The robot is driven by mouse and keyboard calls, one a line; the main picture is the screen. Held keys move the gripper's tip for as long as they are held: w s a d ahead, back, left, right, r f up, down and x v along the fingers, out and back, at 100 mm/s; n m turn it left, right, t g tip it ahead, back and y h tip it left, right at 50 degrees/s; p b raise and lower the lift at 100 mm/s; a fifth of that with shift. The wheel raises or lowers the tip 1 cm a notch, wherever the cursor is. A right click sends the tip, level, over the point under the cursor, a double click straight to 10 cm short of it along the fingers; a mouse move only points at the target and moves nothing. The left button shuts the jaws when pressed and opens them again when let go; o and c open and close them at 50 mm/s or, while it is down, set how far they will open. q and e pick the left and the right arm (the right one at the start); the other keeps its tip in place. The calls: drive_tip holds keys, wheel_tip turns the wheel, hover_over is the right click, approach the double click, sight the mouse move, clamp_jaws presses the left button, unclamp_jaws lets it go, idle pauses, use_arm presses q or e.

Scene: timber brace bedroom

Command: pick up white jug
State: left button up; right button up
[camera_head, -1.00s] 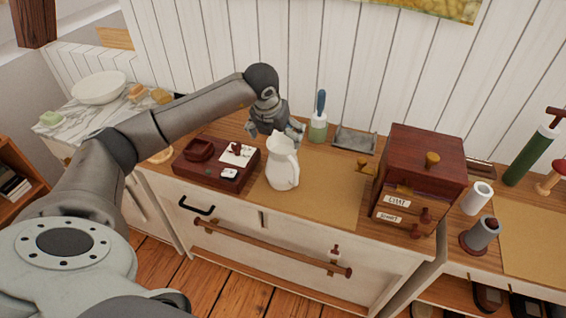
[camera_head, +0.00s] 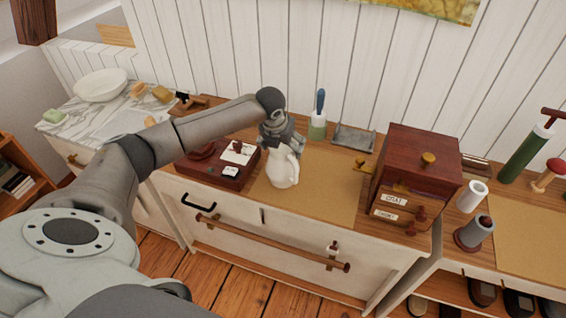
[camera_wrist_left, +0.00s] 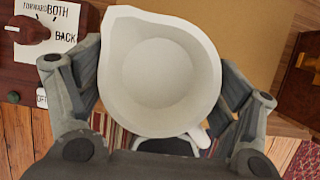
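The white jug (camera_head: 284,170) stands upright on the tan mat (camera_head: 330,195) on the wooden cabinet top. My left gripper (camera_head: 282,143) is over the jug's top and hides part of its upper body and handle. In the left wrist view the jug (camera_wrist_left: 160,75) is seen from above, empty, between the two spread fingers of my left gripper (camera_wrist_left: 163,88). One finger is on each side, close to the rim; their tips are partly hidden, and no firm grip shows. My right gripper is not in view.
A dark red box (camera_head: 221,174) with labels is left of the jug. A dark red drawer cabinet (camera_head: 420,160) stands to the right. A green-based brush (camera_head: 318,125) and a grey tray (camera_head: 354,138) are behind. The mat right of the jug is clear.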

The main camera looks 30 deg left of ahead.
use_arm(q)
drive_tip(key=c, duration=1.5)
drive_tip(key=shift+w+r, duration=0.1)
drive_tip(key=shift+r, duration=0.05)
